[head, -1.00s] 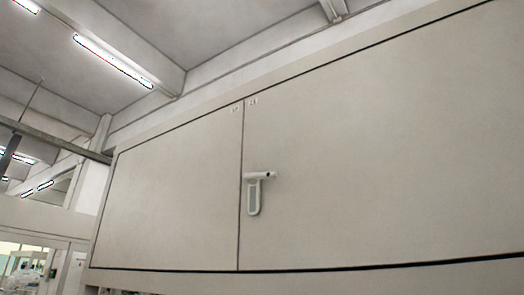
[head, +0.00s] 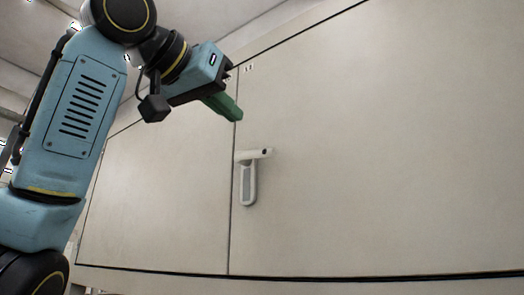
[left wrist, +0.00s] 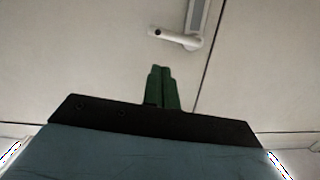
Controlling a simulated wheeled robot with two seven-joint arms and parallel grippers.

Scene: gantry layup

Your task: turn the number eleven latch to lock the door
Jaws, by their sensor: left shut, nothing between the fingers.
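The white latch (head: 262,154) sits on the door panel just right of the seam between two panels. Its handle points sideways to the right, above a long upright plate (head: 248,186) with a grey inset. The latch also shows at the top of the left wrist view (left wrist: 178,39). My left gripper (head: 236,113) has green fingers, shut and empty, above the latch and apart from it. In the left wrist view its fingers (left wrist: 161,72) lie together, clear of the latch handle. The right gripper is not in view.
The right door panel (head: 400,150) is broad, flat and bare. The left door panel (head: 160,200) lies partly behind my left arm. Small dark marks (head: 249,68) sit near the seam's top; I cannot read them surely.

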